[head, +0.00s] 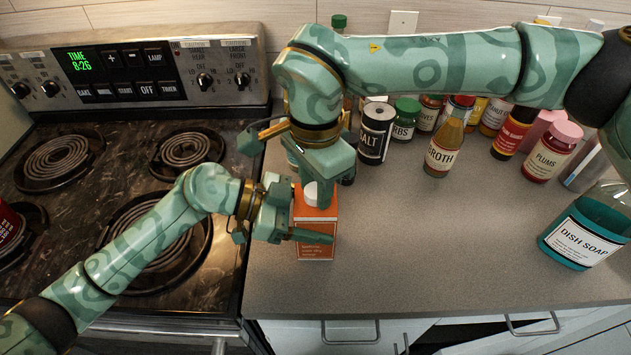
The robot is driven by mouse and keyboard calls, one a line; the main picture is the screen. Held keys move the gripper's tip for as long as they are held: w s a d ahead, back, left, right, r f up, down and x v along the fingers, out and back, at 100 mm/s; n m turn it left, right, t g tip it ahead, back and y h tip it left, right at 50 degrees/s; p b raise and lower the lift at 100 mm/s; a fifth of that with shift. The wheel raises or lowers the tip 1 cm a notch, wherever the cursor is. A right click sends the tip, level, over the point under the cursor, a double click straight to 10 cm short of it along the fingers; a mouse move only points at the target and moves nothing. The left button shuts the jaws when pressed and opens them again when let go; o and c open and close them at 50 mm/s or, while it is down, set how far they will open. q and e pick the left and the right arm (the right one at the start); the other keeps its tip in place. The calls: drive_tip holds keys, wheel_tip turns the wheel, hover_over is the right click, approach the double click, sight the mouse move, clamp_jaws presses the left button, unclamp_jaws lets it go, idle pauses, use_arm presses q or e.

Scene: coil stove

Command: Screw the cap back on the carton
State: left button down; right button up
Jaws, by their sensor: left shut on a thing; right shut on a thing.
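The orange carton (316,250) stands upright on the grey counter, just right of the stove. My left gripper (301,236) comes in from the left and is shut on the carton's body. The white cap (311,190) is at the top of the carton. My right gripper (318,186) comes down from above and is shut on the cap. The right gripper and wrist hide part of the cap and the carton's top, so I cannot tell how the cap sits on the spout.
The coil stove (110,290) lies to the left. Behind are a salt shaker (374,140), a broth bottle (443,152) and several other jars. A plums jar (549,155) and dish soap (583,240) stand at the right. The counter's front middle (430,260) is clear.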

drive_tip(key=m, duration=0.5)
drive_tip(key=shift+m, duration=0.4)
drive_tip(key=m, duration=1.4)
drive_tip(key=o, duration=1.2)
wheel_tip(320, 180, up, 12)
drive_tip(key=shift+w, duration=0.1)
